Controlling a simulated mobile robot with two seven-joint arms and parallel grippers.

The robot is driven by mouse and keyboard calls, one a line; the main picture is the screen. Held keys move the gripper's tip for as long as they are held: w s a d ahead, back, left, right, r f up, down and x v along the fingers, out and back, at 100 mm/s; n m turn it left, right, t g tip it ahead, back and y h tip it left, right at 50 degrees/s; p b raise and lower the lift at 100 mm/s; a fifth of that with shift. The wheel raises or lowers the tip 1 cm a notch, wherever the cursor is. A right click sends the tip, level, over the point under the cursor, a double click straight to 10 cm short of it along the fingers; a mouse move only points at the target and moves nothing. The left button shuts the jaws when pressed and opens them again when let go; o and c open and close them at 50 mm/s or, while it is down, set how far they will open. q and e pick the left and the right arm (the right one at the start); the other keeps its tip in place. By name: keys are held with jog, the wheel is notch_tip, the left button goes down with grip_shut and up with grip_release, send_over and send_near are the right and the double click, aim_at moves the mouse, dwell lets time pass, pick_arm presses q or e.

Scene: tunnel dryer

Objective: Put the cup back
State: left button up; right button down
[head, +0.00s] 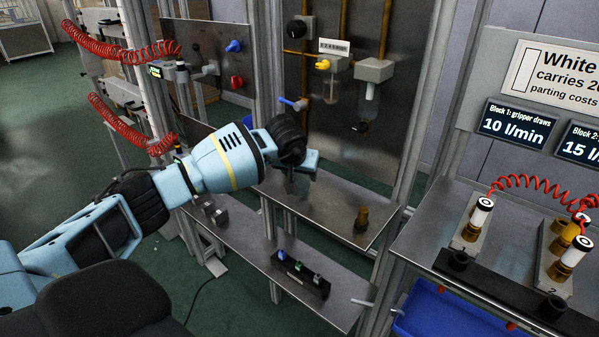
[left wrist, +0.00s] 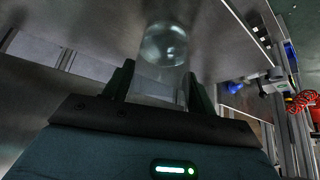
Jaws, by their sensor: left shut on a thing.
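A clear, see-through cup (left wrist: 163,45) is between the two dark fingers of my left gripper (left wrist: 160,88) in the left wrist view. My left gripper (head: 305,165) is shut on it. In the head view the gripper is in front of the panel, above the grey metal shelf (head: 335,205), and the cup (head: 298,187) shows only faintly below it. I cannot tell whether the cup touches the shelf. My right gripper is not in view.
A steel panel (head: 405,60) behind carries pipes, a unit with a yellow knob (head: 322,64) and a grey block (head: 375,69) with a bowl-like part below. A brass part (head: 361,218) stands on the shelf's right end. A lower shelf holds a dark rack (head: 300,276).

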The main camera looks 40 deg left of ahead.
pick_arm(q)
jog(key=o, duration=1)
jog(key=shift+f, duration=0.1)
jog(key=shift+o, duration=0.4)
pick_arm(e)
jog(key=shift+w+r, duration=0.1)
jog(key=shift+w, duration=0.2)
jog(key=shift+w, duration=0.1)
pick_arm(q)
jog(key=shift+r, duration=0.4)
jog(key=v, duration=1.1)
jog(key=shift+s+r+p, duration=0.25)
jog(key=shift+p, duration=0.2)
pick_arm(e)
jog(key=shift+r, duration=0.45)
pick_arm(q)
jog(key=shift+d, duration=0.1)
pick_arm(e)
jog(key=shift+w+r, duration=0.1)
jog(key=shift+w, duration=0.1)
